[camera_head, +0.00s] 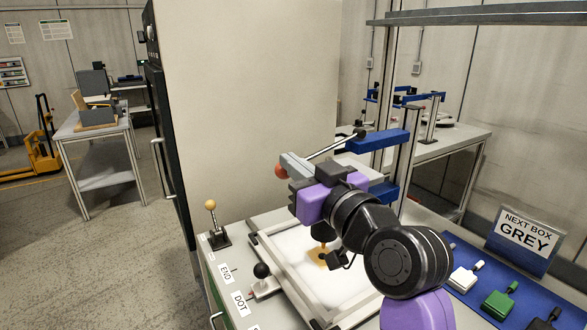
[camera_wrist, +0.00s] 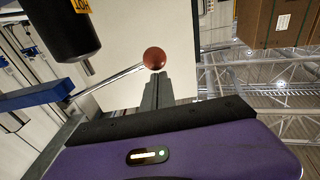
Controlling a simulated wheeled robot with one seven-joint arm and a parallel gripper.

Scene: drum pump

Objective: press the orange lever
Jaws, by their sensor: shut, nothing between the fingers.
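A lever with an orange-red ball (camera_head: 281,171) on a metal rod reaches out from the blue-armed post, its rod sloping down to the ball. In the wrist view the ball (camera_wrist: 154,57) looks dark red and sits just beyond my fingertips. My gripper (camera_head: 285,160) is shut and empty, its grey fingers right beside the ball. It also shows in the wrist view (camera_wrist: 157,76). I cannot tell whether the fingers touch the ball. Another lever with a yellow-orange ball (camera_head: 210,205) stands upright at the bench's left edge.
A black-knobbed lever (camera_head: 261,270) stands by the END and DOT labels. A white-framed tray (camera_head: 276,257) lies beneath my arm. Blue arms (camera_head: 377,141) jut from the post. A blue mat (camera_head: 467,303) with small coloured blocks and a "NEXT BOX GREY" sign (camera_head: 525,238) are at right.

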